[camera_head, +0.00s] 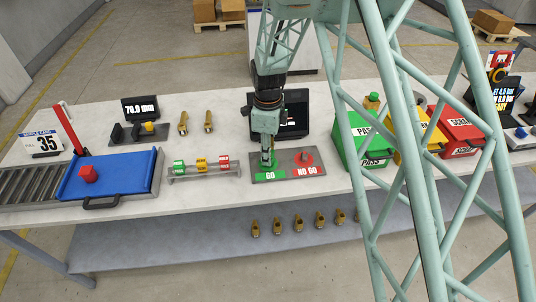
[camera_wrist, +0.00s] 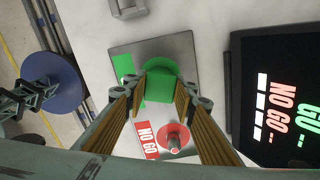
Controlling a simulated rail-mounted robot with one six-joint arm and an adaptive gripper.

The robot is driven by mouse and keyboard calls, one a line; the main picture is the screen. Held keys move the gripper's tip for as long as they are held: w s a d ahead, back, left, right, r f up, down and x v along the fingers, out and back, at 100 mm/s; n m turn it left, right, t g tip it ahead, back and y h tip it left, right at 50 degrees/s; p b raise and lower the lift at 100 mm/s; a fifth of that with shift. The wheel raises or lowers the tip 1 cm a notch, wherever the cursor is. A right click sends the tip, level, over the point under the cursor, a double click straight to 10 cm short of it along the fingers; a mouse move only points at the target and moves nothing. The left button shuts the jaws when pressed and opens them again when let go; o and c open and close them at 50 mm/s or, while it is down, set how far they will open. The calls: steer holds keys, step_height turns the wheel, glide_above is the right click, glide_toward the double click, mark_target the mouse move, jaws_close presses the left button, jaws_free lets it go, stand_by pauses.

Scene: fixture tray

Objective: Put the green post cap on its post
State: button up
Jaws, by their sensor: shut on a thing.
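My gripper (camera_head: 267,161) points down over the GO side of the grey fixture tray (camera_head: 287,174). In the wrist view its two fingers (camera_wrist: 161,90) are closed on the sides of a green post cap (camera_wrist: 159,90). A round green shape shows directly behind the cap, over the plate. In the head view the fingers mostly hide the cap, with green showing beside them. The GO post is hidden, so I cannot tell whether the cap touches it. The NO GO post (camera_wrist: 174,149) stands in a red disc (camera_wrist: 168,131), which also shows in the head view (camera_head: 303,158).
A dark display (camera_head: 293,122) stands close behind the tray. A rack (camera_head: 204,171) with green, yellow and red pieces is to the left, beyond it a blue tray (camera_head: 107,185). Green, yellow and red bins (camera_head: 362,140) stand to the right.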

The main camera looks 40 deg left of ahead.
steer(key=shift+f, duration=0.4)
steer(key=o, duration=0.8)
steer(key=shift+o, duration=0.6)
steer(key=o, duration=0.5)
steer(key=shift+c, duration=0.2)
steer(key=shift+r, duration=0.2)
steer(key=shift+r+p, duration=0.9)
steer(key=shift+r, duration=2.45)
